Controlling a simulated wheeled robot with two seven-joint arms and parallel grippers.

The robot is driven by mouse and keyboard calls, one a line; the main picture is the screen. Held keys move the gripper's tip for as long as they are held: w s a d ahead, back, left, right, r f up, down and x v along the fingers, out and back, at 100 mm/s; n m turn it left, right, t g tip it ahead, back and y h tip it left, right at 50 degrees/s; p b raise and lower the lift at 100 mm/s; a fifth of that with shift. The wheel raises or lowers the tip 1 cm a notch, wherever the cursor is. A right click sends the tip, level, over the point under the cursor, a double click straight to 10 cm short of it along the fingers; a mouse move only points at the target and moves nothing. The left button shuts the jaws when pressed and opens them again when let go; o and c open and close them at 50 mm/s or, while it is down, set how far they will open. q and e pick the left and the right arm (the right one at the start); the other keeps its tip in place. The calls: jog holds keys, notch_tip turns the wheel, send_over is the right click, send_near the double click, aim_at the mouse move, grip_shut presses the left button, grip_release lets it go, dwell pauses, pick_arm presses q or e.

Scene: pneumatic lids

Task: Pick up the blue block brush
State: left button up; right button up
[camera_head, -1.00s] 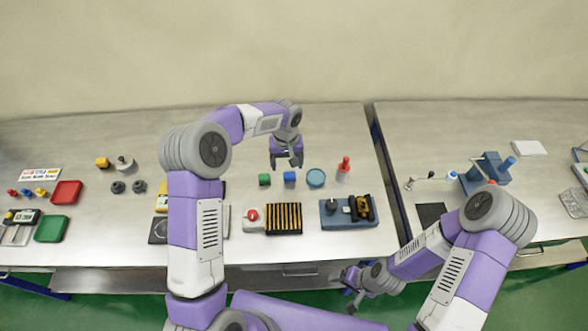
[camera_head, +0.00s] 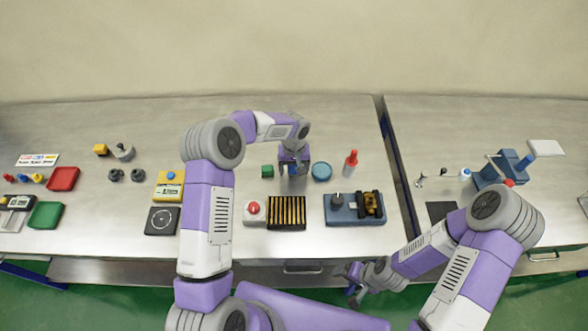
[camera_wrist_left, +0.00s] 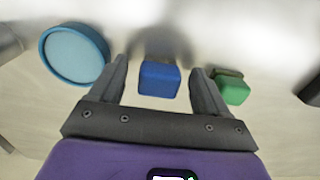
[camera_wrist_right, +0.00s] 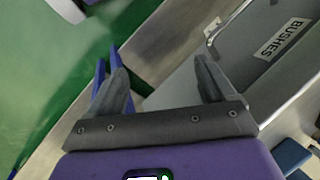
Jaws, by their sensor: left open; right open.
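The blue block brush (camera_wrist_left: 159,79) is a small blue block lying on the table, seen in the left wrist view between the two open fingers. It shows in the head view only as a bit of blue (camera_head: 292,171), mostly hidden by my left gripper. My left gripper (camera_head: 293,172) is open and points down over the block; in its wrist view the fingers (camera_wrist_left: 160,82) stand either side of the block with gaps. My right gripper (camera_head: 352,283) is open and empty, low in front of the table edge; its wrist view (camera_wrist_right: 160,78) shows nothing between the fingers except background.
A green block (camera_head: 267,171) stands close left of the blue one, and a round light-blue dish (camera_head: 321,171) close right. A slotted black tray (camera_head: 286,213) and a blue fixture (camera_head: 354,208) lie nearer the front. The table behind is clear.

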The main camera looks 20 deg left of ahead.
aim_at(294, 168)
pick_arm(q)
jog(key=shift+f, duration=0.15)
jog(key=c, duration=1.1)
jog(key=shift+o, duration=0.2)
notch_tip(294, 168, up, 10)
jog(key=shift+r, duration=0.1)
